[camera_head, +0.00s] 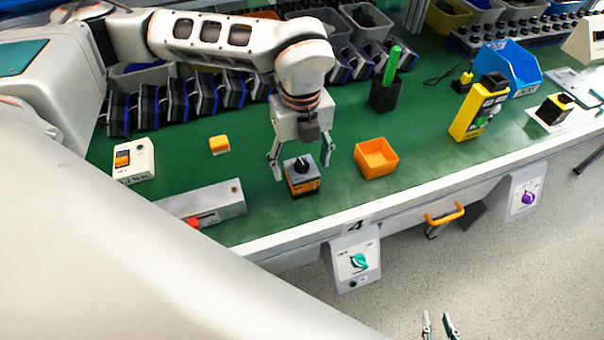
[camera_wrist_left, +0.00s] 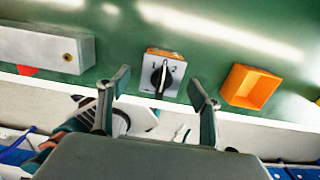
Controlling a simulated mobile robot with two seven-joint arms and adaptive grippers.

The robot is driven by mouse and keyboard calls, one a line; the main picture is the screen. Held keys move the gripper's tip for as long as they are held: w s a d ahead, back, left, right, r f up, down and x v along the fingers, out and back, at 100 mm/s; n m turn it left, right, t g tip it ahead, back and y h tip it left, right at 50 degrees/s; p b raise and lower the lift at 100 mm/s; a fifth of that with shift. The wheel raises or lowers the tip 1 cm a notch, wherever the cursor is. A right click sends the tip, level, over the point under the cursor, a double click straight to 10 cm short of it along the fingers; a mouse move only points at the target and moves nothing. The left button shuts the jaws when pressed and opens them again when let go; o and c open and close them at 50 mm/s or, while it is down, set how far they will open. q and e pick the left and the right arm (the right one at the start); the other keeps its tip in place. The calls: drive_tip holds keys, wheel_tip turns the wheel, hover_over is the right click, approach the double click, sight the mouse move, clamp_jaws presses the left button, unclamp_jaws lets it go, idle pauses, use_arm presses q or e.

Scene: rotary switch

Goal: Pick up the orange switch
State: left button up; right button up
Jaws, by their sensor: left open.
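The orange switch (camera_head: 303,186) is a small box with orange sides, a grey top face and a black rotary knob, standing on the green table. It also shows in the left wrist view (camera_wrist_left: 163,75), just beyond the fingertips. My left gripper (camera_head: 302,170) points down over the switch, open, with one finger on each side of it. The fingers look apart from the box, though exact contact height is hard to tell. In the left wrist view, the switch lies between the two fingers (camera_wrist_left: 158,80). My right gripper (camera_head: 438,322) shows at the bottom edge, open and empty over the floor.
An orange bin (camera_head: 376,158) stands just right of the switch. A grey metal box (camera_head: 205,203) with a red part lies left. A small yellow block (camera_head: 219,145) and a white switch box (camera_head: 134,162) are further left. The table's front edge is close.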

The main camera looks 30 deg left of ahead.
use_arm(q)
wheel_tip(320, 180, down, 5)
drive_tip(key=shift+w+f, duration=0.15)
drive_tip(key=shift+f, duration=0.05)
drive_tip(key=c, duration=1.4)
